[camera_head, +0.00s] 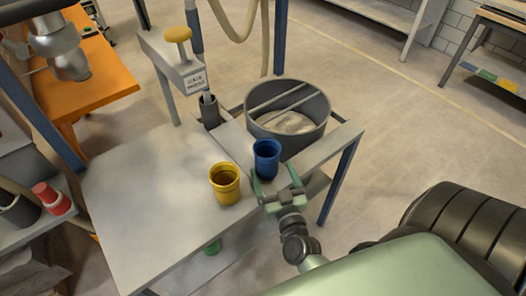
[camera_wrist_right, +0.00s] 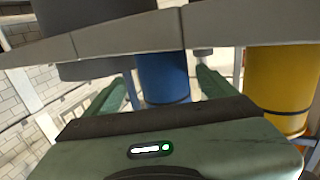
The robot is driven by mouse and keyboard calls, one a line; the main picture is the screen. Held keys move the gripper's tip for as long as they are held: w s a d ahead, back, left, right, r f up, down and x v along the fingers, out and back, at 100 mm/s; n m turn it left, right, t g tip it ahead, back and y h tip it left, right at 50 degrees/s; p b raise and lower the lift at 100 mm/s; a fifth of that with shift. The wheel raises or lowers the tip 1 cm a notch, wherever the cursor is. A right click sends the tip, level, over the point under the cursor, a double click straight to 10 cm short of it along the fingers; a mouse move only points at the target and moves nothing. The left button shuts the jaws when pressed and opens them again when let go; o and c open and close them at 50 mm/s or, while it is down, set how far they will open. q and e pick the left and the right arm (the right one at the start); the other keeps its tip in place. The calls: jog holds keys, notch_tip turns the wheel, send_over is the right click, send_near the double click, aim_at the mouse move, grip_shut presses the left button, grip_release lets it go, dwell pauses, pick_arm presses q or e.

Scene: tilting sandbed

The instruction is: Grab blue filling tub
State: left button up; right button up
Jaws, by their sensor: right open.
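The blue tub (camera_head: 266,156) stands upright on the grey table, near its right side. My right gripper (camera_head: 274,170) is open on the near side of the blue tub, its two fingers pointing toward it. In the right wrist view, the blue tub (camera_wrist_right: 163,80) shows between the two green fingers (camera_wrist_right: 162,82), with a gap on each side. I cannot tell how far the fingers reach along it. My left gripper is not in view.
A yellow tub (camera_head: 225,185) stands close to the left of the blue tub. Behind are a round sand bin (camera_head: 318,105) and a post with a yellow knob (camera_head: 178,36). A red cup (camera_head: 50,195) is at far left. The table's left part (camera_head: 140,200) is clear.

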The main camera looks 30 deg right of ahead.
aim_at(264, 153)
jog(key=shift+w+d+r, duration=0.1)
jog(key=shift+w+d, duration=0.05)
jog(key=shift+w, duration=0.15)
jog(key=shift+w+d+r, duration=0.15)
jog(key=shift+w, duration=0.55)
jog(key=x, duration=0.2)
jog(key=p+x, duration=0.1)
jog(key=x, duration=0.1)
jog(key=shift+w, duration=0.7)
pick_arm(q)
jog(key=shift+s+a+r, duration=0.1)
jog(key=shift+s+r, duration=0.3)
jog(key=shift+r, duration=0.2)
pick_arm(e)
jog(key=c, duration=1.5)
